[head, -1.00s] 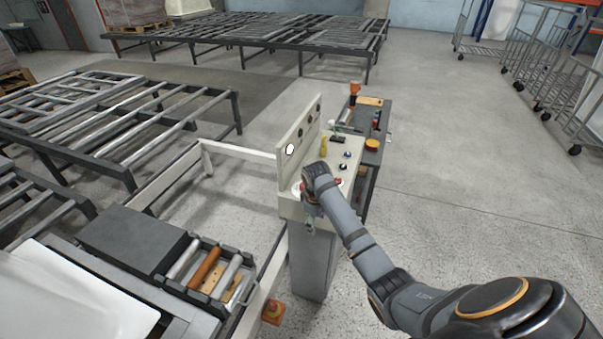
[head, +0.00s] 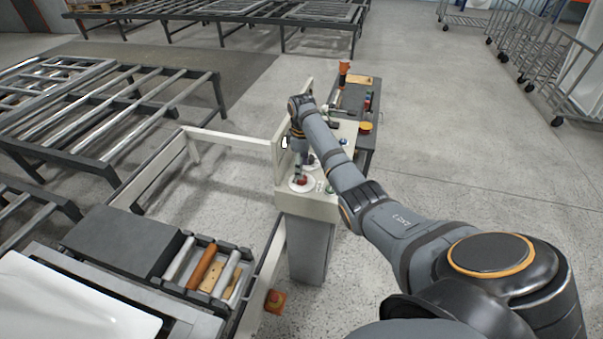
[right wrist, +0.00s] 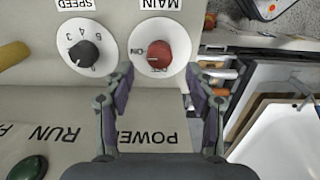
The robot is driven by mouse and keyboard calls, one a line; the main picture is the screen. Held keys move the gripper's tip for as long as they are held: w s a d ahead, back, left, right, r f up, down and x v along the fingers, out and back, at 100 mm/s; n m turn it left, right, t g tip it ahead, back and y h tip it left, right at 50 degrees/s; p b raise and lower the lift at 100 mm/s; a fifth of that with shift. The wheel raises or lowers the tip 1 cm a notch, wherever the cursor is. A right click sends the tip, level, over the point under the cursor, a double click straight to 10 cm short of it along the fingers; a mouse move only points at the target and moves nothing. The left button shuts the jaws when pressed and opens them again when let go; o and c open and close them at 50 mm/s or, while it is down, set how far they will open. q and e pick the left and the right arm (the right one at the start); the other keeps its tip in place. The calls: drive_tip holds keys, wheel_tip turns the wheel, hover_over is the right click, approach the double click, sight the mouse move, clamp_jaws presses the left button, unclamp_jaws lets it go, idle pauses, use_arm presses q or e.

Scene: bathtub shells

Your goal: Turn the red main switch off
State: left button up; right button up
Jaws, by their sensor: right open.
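The red main switch (right wrist: 158,54) is a round knob on a white dial in the right wrist view, under an upside-down MAIN label. An ON mark shows at the dial's left; I cannot tell clearly where the knob points. In the head view the switch (head: 301,182) is on the near part of the control panel. My right gripper (right wrist: 159,88) is open and empty, its fingertips spread on either side of the knob's line and short of it in the picture. In the head view this gripper (head: 299,169) points down just above the switch. My left gripper is not in view.
A black SPEED knob (right wrist: 84,54) is left of the switch in the right wrist view, with a green button (right wrist: 28,168) lower left. The console's upright back panel (head: 278,160) stands close to the gripper. A grey tool cart (head: 350,97) is behind the console.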

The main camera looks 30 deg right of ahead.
wheel_tip(320, 180, down, 4)
drive_tip(key=shift+f, duration=0.45)
drive_tip(key=shift+c, duration=0.8)
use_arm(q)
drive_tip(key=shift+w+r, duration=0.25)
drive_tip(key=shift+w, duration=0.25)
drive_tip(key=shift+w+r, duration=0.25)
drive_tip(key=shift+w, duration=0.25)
use_arm(e)
drive_tip(key=c, duration=1)
